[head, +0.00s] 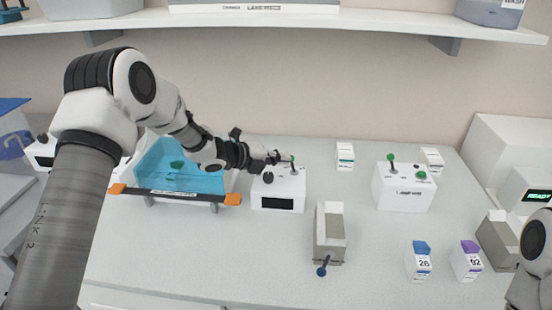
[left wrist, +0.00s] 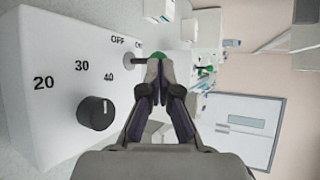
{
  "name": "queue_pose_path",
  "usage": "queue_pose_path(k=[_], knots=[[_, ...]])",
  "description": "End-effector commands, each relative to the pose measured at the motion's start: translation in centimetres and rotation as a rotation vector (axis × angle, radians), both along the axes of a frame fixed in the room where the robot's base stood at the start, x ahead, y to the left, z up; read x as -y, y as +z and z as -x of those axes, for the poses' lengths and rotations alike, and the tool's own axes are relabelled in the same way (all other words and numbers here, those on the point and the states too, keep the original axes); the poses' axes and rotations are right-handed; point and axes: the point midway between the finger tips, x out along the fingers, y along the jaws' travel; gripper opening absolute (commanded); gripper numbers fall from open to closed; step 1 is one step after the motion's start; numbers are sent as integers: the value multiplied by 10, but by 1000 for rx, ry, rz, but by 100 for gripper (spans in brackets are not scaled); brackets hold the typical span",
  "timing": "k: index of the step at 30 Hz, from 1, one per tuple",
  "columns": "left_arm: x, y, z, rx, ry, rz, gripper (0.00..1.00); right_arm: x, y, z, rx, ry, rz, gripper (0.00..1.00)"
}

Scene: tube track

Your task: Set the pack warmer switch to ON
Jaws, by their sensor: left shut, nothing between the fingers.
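The pack warmer looks to be the white box (head: 298,190) with a dark front window, in the middle of the head view. In the left wrist view its face (left wrist: 50,50) carries a black dial (left wrist: 95,112) marked 20, 30, 40 and the words OFF and ON. A green-tipped lever switch (head: 292,159) stands on top; it also shows in the left wrist view (left wrist: 130,62). My left gripper (head: 280,158) is shut and empty, its fingertips (left wrist: 160,66) right at the lever's tip and partly covering it. I cannot tell contact or the lever's exact setting. My right gripper is out of view.
A blue water bath (head: 160,160) with an orange-ended bar stands left of the box. A grey device with a blue-knobbed lever (head: 329,235) stands in front, to the right. Another white box with green knobs (head: 400,190) is farther right. Tubs labelled 26 (head: 419,262) and 02 (head: 466,262) stand front right.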

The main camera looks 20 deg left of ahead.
Motion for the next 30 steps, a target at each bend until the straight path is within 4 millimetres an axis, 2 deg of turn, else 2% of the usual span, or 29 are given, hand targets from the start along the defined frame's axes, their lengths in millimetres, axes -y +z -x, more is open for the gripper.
queue_pose_path(k=[4, 14, 21, 30], knots=[[9, 9, -2, -27, -3, -112, 0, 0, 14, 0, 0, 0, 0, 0], [28, 13, -7, -95, -2, -376, 0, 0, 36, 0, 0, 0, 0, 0], [26, 9, -7, -96, 0, -371, 0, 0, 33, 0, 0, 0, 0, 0], [26, 24, -7, -95, 0, -370, 0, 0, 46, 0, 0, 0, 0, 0]])
